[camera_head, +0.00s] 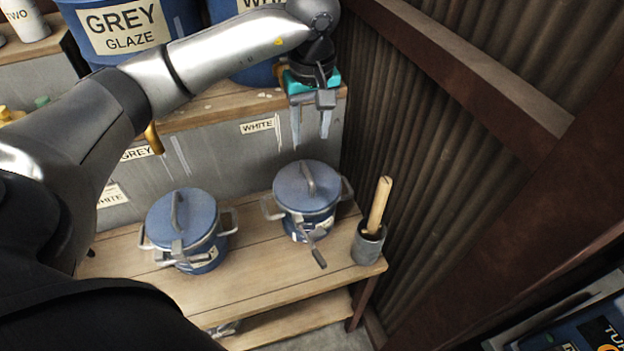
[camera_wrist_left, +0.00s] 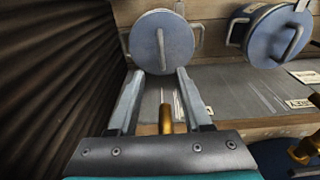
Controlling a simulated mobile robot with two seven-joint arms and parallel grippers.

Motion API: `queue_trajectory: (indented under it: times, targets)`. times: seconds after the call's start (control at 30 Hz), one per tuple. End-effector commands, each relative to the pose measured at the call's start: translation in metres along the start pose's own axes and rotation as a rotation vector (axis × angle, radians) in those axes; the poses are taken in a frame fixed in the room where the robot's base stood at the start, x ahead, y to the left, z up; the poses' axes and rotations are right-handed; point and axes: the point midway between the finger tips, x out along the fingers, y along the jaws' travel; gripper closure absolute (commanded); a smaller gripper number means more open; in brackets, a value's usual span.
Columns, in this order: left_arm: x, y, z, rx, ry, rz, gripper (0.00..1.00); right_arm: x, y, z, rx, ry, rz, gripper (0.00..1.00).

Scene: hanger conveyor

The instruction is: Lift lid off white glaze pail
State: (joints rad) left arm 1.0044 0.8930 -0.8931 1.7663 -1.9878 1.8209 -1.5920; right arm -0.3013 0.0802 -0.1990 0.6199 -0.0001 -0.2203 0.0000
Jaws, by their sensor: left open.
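Two small blue pails with lids stand on a wooden bench. The right pail (camera_head: 303,229) is below a WHITE sign (camera_head: 257,126); its own label is too small to read. Its blue-grey lid (camera_head: 293,187) is on, with an upright bar handle (camera_head: 307,178). The lid (camera_wrist_left: 150,42) also shows in the left wrist view, just beyond the fingertips. My left gripper (camera_head: 311,141) is open, pointing down above and apart from this lid, with nothing between its fingers (camera_wrist_left: 156,73). My right gripper is not in view.
The left pail (camera_head: 203,262) also has its lid on, near a GREY sign (camera_head: 136,153). A grey cup (camera_head: 368,246) with a wooden-handled tool stands right of the pails. Large blue glaze barrels (camera_head: 128,32) stand behind. A corrugated wall (camera_head: 420,130) closes off the right.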

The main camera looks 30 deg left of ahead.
Motion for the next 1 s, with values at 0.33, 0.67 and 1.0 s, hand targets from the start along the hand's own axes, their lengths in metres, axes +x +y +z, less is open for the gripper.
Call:
queue_trajectory:
  times: [0.33, 0.67, 1.0]
  targets:
    - [0.054, -0.007, -0.004, 0.003, 0.012, -0.024, 0.51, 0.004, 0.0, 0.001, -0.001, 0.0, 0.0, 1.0]
    - [0.098, -0.006, -0.006, 0.002, 0.013, -0.018, 0.51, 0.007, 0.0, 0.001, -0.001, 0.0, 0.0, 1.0]
    - [0.136, -0.003, -0.01, 0.001, 0.01, -0.02, 0.51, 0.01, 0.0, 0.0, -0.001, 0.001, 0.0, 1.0]
